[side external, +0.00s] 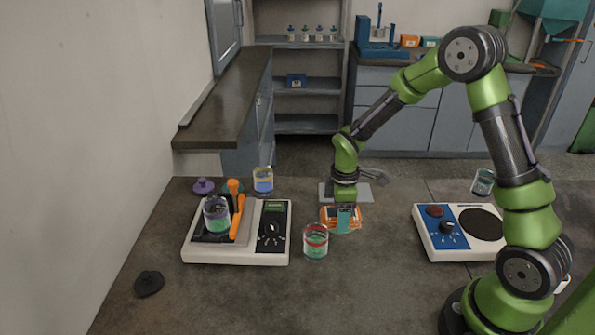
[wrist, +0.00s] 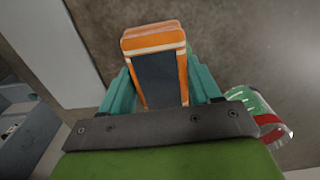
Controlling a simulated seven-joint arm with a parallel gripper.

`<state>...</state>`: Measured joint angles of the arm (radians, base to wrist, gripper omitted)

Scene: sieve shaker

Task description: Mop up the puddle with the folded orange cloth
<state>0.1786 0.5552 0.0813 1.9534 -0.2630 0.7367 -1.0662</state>
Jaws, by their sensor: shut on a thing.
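The folded orange cloth (side external: 328,214), with pale edge lines, is between my teal fingers near the middle of the bench in the side view. My gripper (side external: 344,217) points down and is shut on it. In the wrist view the cloth (wrist: 152,40) stands out between the two fingers of my gripper (wrist: 158,72), with a dark panel on its near face. The cloth is at or just above the bench top; I cannot tell if it touches. I cannot make out a puddle in either view.
A red-banded glass jar (side external: 316,243) stands close in front of the cloth. A pale flat plate (side external: 327,190) lies behind it. A white balance (side external: 237,257) with a jar and orange-handled tools is left; a blue-and-white hotplate (side external: 440,243) is right. The front middle bench is clear.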

